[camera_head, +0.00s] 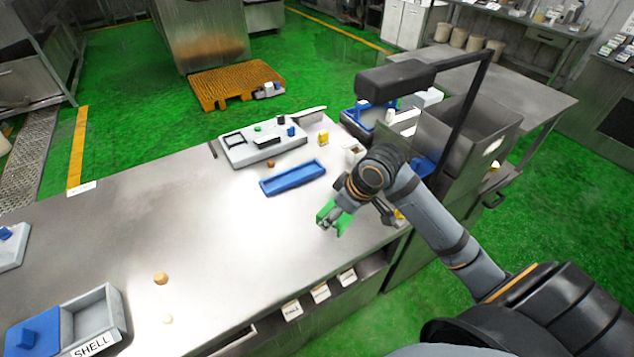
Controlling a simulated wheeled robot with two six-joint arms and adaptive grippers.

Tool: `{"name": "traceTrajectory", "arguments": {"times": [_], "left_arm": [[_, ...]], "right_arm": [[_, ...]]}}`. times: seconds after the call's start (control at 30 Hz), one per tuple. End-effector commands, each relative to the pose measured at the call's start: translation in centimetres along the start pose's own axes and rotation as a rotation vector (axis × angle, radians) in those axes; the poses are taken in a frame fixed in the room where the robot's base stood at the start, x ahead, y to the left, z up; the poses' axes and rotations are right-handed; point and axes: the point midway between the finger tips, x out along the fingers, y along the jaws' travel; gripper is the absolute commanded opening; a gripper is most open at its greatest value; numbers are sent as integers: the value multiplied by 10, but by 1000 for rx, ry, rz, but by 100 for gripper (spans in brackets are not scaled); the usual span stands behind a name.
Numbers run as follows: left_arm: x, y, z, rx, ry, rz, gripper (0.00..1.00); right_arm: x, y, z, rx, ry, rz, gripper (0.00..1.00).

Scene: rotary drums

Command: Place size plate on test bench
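My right arm comes in from the right, and its gripper (328,222) is over the front right part of the steel bench (215,225). The fingers look close together on a small green plate (344,222), whose edges show on both sides of them. Part of the plate is hidden by the gripper. I cannot tell for sure that this is the size plate, or whether it touches the bench top. My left gripper is not in view.
A blue tray (292,178) lies behind the gripper, with a grey device (262,148) behind it. A grey SHELL tray (92,318) and a blue box (32,335) stand front left. A dark frame (470,95) rises at right. The bench's middle left is mostly clear.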

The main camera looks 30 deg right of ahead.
Motion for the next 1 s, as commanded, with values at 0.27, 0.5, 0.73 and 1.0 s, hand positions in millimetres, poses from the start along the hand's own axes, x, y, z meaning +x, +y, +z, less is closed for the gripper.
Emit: {"name": "traceTrajectory", "arguments": {"times": [0.27,0.5,0.73,1.0], "left_arm": [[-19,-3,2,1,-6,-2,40],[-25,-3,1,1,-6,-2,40],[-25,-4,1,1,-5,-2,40],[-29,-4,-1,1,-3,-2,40]], "right_arm": [[44,68,-25,7,0,-2,30],[95,101,-24,2,-1,-1,31],[106,108,-24,0,1,0,30],[139,112,-13,1,-1,0,30]]}}
